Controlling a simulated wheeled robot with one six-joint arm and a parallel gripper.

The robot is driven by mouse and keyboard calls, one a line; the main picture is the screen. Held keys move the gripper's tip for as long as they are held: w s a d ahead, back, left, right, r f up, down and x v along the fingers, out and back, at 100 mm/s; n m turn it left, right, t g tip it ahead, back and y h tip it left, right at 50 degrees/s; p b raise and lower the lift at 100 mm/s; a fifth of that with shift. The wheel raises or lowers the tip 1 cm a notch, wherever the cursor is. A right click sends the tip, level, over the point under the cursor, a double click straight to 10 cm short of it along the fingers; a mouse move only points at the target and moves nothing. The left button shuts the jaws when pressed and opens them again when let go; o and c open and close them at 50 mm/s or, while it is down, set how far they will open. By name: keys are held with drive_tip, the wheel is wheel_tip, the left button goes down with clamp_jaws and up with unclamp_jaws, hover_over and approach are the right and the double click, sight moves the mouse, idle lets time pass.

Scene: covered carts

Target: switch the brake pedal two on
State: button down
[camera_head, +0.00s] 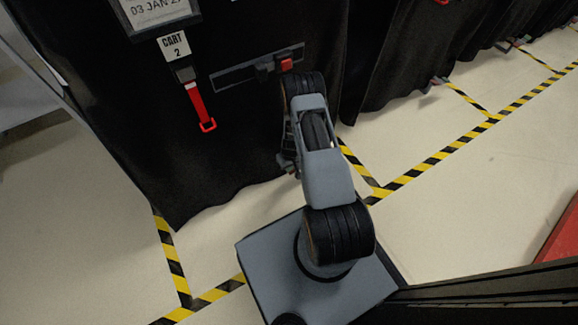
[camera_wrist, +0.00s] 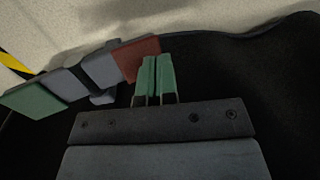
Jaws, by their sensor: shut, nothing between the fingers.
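The cart marked CART 2 (camera_head: 174,46) is draped in black cloth. In the head view a red pad (camera_head: 286,63) shows by a dark bar on the cart's front, beside my arm. In the wrist view I see a pedal with a red pad (camera_wrist: 137,58), a grey middle (camera_wrist: 100,71) and a green pad (camera_wrist: 37,98). My gripper (camera_wrist: 156,62) is shut and empty, its green fingertips right beside the red pad; I cannot tell whether they touch it. My arm hides the fingers in the head view.
A red strap (camera_head: 199,105) hangs from the cart left of the bar, below the label. Yellow-black floor tape (camera_head: 172,260) marks the bay. More draped carts stand at the upper right. A red object (camera_head: 560,235) lies at the right edge. Pale floor right of the tape is clear.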

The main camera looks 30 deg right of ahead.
wheel_tip(320, 180, up, 13)
drive_tip(key=a+p, duration=0.2)
drive_tip(key=p, duration=0.3)
drive_tip(key=shift+a, duration=0.4)
drive_tip(key=shift+f, duration=0.1)
